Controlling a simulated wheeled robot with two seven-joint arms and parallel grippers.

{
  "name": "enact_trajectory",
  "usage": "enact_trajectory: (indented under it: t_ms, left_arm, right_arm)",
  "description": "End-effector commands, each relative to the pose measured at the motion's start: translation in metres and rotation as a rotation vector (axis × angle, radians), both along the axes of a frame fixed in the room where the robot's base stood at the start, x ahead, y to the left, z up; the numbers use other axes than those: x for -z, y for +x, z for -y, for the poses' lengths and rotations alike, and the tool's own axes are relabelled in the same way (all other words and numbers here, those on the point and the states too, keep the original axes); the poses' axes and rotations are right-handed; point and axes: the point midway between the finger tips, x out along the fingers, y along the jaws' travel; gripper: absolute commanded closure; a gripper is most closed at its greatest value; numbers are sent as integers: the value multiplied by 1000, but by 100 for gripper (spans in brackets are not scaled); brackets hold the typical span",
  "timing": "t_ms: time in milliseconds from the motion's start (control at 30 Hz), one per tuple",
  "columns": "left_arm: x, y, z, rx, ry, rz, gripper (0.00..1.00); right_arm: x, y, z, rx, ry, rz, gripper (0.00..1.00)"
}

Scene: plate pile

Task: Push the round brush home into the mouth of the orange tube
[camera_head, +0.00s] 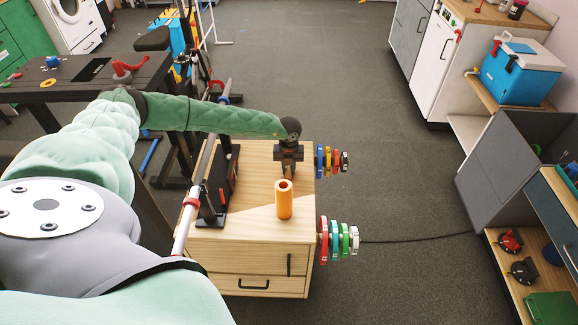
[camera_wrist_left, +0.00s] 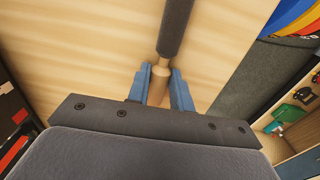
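The orange tube (camera_head: 284,203) stands upright on the near part of the wooden cabinet top, its dark round mouth facing up. My left gripper (camera_head: 288,174) is over the cabinet just behind the tube, pointing down. In the left wrist view its two blue fingers (camera_wrist_left: 160,88) close on the pale wooden neck of the round brush (camera_wrist_left: 176,30). The brush's thick dark part runs up out of that picture, away from the fingers. In the head view the brush is mostly hidden by the gripper. The tube is not seen in the wrist view. My right gripper is not in view.
The wooden cabinet (camera_head: 245,259) has coloured discs (camera_head: 338,240) along its right side. A dark rack (camera_head: 218,190) and a long metal bar (camera_head: 200,170) stand on the left. Open grey floor lies to the right.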

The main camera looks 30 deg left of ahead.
Motion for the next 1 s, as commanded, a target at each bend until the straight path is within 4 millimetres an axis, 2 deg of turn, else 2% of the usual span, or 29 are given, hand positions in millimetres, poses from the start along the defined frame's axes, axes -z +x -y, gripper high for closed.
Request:
enact_trajectory:
  t_ms: [267, 467, 533, 767, 1000]
  left_arm:
    - [-1, 0, 0, 0, 0, 0, 100]
    - [-11, 1, 0, 0, -2, 2, 100]
    - [-17, 0, 0, 0, 0, 1, 100]
    - [-41, 1, 0, 1, -1, 2, 100]
    - [-60, 1, 37, 3, -3, 2, 100]
  right_arm:
    - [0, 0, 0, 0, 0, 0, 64]
    - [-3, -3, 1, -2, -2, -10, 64]
    - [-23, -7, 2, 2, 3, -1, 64]
    - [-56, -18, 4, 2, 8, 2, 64]
    - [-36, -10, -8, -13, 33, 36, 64]
